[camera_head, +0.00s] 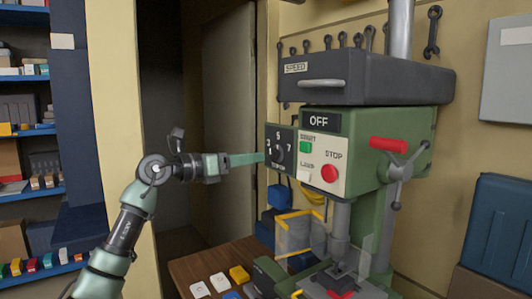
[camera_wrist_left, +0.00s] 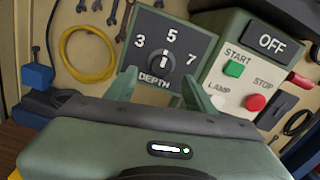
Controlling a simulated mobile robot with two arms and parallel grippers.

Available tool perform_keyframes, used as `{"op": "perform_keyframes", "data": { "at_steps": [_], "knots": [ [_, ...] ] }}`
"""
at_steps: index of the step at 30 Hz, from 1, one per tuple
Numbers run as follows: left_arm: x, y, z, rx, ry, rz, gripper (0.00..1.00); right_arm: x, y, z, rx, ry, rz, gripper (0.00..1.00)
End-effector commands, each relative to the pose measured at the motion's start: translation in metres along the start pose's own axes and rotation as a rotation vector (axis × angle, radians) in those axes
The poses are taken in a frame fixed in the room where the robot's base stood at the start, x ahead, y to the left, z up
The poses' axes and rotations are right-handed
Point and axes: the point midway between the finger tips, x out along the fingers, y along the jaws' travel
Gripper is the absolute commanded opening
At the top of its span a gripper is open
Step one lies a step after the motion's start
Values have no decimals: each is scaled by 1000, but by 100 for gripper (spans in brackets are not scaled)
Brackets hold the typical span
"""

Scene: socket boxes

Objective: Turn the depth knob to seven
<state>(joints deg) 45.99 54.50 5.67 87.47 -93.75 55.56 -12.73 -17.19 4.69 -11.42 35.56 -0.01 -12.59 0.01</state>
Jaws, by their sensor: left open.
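The depth knob (camera_head: 278,147) is a small dark knob on a black dial plate marked 3, 5 and 7, on the left part of the drill press front. In the left wrist view the knob (camera_wrist_left: 165,63) stands below the 5, and its pale pointer mark points up toward the 5. The 7 is to its right. My left gripper (camera_head: 260,158) comes in from the left, just short of the dial. In the left wrist view my left gripper (camera_wrist_left: 159,78) is open and empty, with its fingers low on either side of the knob. My right gripper is not in view.
Right of the dial are a green START button (camera_head: 306,147), a white LAMP switch (camera_head: 303,174) and a red STOP button (camera_head: 329,173). An OFF display (camera_head: 320,121) sits above. A clear guard (camera_head: 300,235) and a wooden bench (camera_head: 215,262) are below. Open space lies left of the dial.

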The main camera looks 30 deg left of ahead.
Motion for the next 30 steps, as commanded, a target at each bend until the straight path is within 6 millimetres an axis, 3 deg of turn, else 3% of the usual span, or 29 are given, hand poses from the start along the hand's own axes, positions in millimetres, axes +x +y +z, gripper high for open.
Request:
{"op": "perform_keyframes", "data": {
  "at_steps": [3,9,21,23,27,30],
  "knots": [
    [22,-3,6,-6,-1,-5,54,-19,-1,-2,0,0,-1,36],
    [50,-3,4,-5,-2,-5,54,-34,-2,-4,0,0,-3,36],
    [60,-2,0,-2,-1,-4,54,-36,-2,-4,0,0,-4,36],
    [60,-2,0,-2,-1,-4,40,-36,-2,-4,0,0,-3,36],
    [60,-2,0,-2,-2,-4,1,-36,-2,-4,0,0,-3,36],
    [60,-2,0,-2,-2,-4,0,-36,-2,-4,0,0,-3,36]
  ]
}}
